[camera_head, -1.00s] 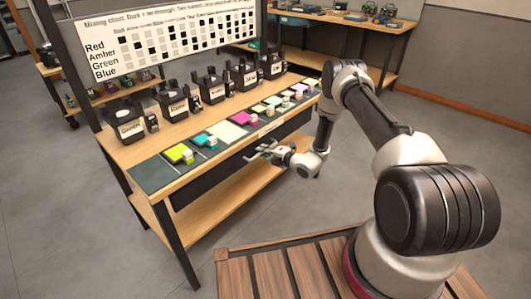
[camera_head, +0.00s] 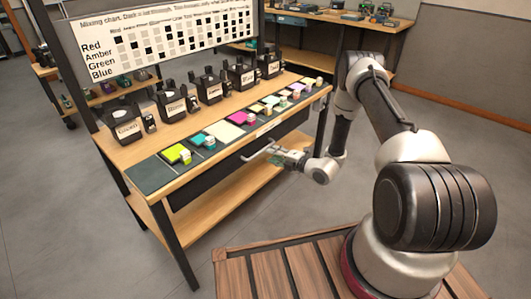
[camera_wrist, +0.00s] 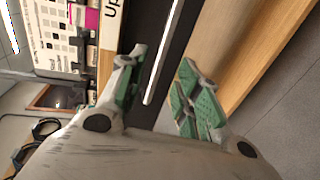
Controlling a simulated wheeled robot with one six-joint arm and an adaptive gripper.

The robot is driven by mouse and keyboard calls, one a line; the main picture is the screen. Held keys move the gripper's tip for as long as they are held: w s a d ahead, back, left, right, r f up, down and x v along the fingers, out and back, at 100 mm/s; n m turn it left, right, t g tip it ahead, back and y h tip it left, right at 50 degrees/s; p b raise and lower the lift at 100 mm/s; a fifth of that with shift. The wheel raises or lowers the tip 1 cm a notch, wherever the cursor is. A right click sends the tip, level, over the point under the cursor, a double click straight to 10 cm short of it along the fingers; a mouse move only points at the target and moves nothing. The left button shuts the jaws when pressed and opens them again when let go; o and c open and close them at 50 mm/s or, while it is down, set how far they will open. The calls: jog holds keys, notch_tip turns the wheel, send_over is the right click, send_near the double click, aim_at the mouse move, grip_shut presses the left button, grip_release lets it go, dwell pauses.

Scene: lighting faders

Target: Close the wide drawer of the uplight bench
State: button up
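The uplight bench (camera_head: 118,150) stands left of my arm, with a wooden top and a dark front under its edge. The wide drawer's dark front (camera_head: 210,179) runs below the top; how far it is pulled out is hard to tell. My gripper (camera_head: 268,153) is in front of the bench's right half, just below the top edge. In the wrist view my gripper (camera_wrist: 160,82) has its green-padded fingers apart. A bright, straight bar (camera_wrist: 164,50), apparently the drawer handle, runs along the dark front between the fingers. Contact with it cannot be made out.
Coloured swatches and small blocks (camera_head: 238,118) line the top's front, with black labelled lamps (camera_head: 172,104) behind and a mixing chart (camera_head: 160,38) above. A lower wooden shelf (camera_head: 225,200) lies under the drawer. Another bench (camera_head: 340,25) stands behind. The grey floor in front is open.

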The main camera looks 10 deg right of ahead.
jog(key=shift+v, duration=1.95)
